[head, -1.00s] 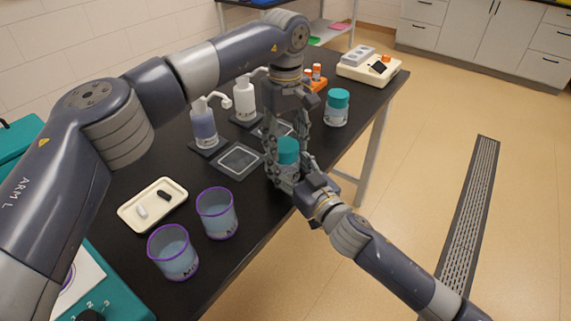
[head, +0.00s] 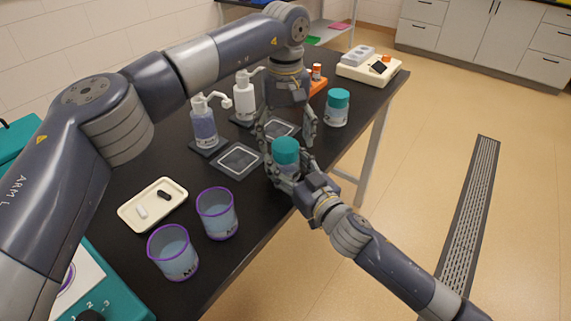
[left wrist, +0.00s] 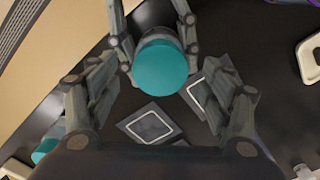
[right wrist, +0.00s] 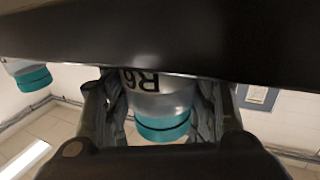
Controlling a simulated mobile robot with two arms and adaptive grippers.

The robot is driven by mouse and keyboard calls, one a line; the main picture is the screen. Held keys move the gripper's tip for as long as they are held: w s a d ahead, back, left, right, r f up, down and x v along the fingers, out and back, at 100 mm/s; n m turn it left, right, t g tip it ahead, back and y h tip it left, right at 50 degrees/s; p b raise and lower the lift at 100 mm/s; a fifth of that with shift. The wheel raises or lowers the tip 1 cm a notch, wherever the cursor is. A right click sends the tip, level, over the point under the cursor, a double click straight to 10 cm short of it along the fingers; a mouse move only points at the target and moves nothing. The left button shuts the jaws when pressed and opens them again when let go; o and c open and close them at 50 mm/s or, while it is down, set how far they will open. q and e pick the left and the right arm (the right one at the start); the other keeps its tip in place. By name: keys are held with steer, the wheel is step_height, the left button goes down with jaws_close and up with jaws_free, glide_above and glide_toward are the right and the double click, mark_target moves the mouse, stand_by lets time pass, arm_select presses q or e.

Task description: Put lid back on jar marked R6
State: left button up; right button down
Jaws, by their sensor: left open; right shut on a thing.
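The jar marked R6 (right wrist: 152,98) is clear with a teal lid (right wrist: 163,127), and its label shows upside down in the right wrist view. My right gripper (right wrist: 160,108) is shut on the jar's body and holds it upright near the table edge. The lid (head: 286,150) sits on the jar's top and looks level in the head view. My left gripper (head: 287,128) is open above the lid, its fingers spread to both sides. In the left wrist view the lid (left wrist: 160,63) lies beyond the open fingers, apart from them.
Another teal-lidded jar (head: 337,106) stands at the table's right edge. Two purple-rimmed beakers (head: 173,255) and a cream tray (head: 152,203) are at front left. Pump bottles (head: 204,128) stand behind on dark mats. An orange rack (head: 318,86) and a cream device (head: 368,70) are farther back.

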arm_select(q)
step_height(320, 180, up, 11)
stand_by(0.3)
steer(key=shift+f, duration=0.1)
arm_select(e)
steer(key=c, duration=0.6)
jaws_free()
steer(key=v, duration=1.2)
steer(key=shift+d, duration=0.1)
steer(key=shift+f, duration=0.1)
